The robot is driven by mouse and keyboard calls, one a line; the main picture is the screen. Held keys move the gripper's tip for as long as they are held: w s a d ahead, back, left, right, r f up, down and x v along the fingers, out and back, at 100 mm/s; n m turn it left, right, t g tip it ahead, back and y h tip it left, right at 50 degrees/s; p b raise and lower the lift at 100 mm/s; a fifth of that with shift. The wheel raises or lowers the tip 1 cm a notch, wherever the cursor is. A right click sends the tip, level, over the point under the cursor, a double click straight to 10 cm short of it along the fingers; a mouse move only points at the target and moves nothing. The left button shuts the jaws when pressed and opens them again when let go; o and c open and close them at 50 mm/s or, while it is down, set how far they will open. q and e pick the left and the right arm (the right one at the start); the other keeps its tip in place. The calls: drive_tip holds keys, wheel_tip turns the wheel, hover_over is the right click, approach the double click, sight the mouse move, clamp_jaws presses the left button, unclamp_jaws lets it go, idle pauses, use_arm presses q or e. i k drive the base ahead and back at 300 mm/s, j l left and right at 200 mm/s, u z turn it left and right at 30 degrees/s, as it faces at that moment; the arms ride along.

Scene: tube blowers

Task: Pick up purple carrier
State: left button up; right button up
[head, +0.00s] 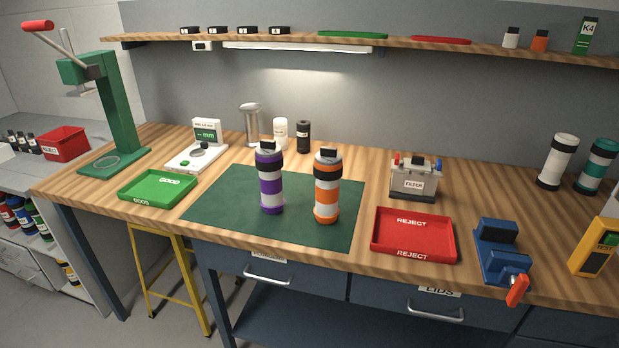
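The purple carrier (271,184) is a cylinder with purple and white bands and black parts near the top. It stands upright on the dark green mat (225,216) in the middle of the bench. An orange carrier (327,190) of the same shape stands upright to its right on the mat, with a gap between them. Neither of my grippers shows in the head view.
A green GOOD tray (131,193) lies left of the mat and a red REJECT tray (455,240) right of it. A gauge (197,155), a metal cup, two small bottles and a FILTER box (414,184) stand behind. A blue vise (500,250) is at right. The front mat is clear.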

sight(272, 202)
drive_tip(key=i+j, duration=0.15)
drive_tip(key=j, duration=0.2)
drive_tip(key=i+j, duration=0.15)
drive_tip(key=j, duration=0.2)
drive_tip(key=i+j, duration=0.1)
drive_tip(key=j, duration=0.25)
drive_tip(key=i+j+z, duration=0.1)
drive_tip(key=j+z, duration=0.15)
drive_tip(key=z, duration=0.2)
drive_tip(key=j+z, duration=0.4)
drive_tip(key=i+l, duration=0.05)
drive_tip(key=l, duration=0.05)
